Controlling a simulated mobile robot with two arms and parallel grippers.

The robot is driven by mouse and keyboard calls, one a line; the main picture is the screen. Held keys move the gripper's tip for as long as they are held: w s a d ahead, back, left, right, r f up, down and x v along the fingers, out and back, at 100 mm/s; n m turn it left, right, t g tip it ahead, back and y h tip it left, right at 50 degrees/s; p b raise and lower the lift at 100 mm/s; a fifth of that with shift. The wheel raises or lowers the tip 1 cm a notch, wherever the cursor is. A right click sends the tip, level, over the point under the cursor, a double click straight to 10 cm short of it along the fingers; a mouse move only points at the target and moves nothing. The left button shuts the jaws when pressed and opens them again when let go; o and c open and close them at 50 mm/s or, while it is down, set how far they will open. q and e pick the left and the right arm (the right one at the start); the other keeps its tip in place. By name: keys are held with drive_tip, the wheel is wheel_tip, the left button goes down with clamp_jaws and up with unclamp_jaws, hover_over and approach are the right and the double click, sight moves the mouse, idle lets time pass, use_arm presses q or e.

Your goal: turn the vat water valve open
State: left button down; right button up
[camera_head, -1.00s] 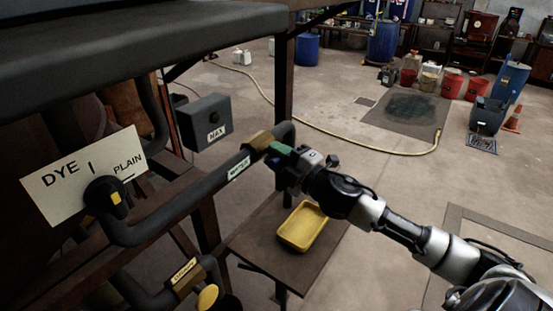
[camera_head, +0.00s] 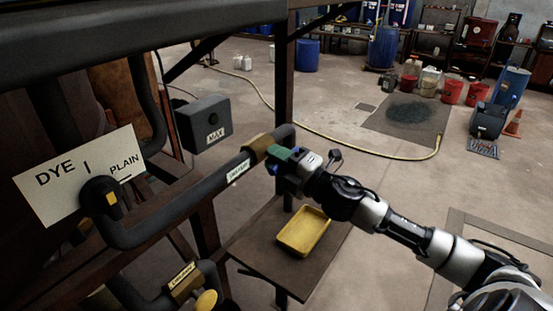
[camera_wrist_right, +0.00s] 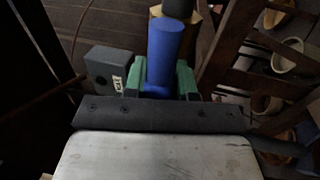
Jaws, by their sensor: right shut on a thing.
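The water valve (camera_head: 260,149) is a brass-coloured body on a dark pipe that runs below the vat, with a pale label (camera_head: 238,172) beside it on the pipe. Its handle is a blue bar (camera_wrist_right: 165,50), seen in the right wrist view between the green fingers. My right gripper (camera_head: 280,154) is at the valve and shut on the blue handle. In the head view the fingers and wrist hide most of the handle, so its exact angle is hard to tell. My left gripper is not in view.
A DYE/PLAIN plate (camera_head: 78,175) with a black selector knob stands left. A grey MAX box (camera_head: 204,122) hangs behind the pipe. A second valve (camera_head: 184,281) sits lower. A yellow tray (camera_head: 303,231) lies on a low table under my right arm.

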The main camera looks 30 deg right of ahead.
drive_tip(key=o, duration=0.8)
drive_tip(key=shift+r, duration=0.35)
drive_tip(key=shift+f, duration=0.1)
drive_tip(key=shift+s+d+f+b, duration=0.2)
drive_tip(key=shift+s+f+b, duration=0.1)
drive_tip(key=shift+s+f, duration=0.05)
drive_tip(key=b+v, duration=0.3)
drive_tip(key=v, duration=0.7)
drive_tip(key=shift+r, duration=0.25)
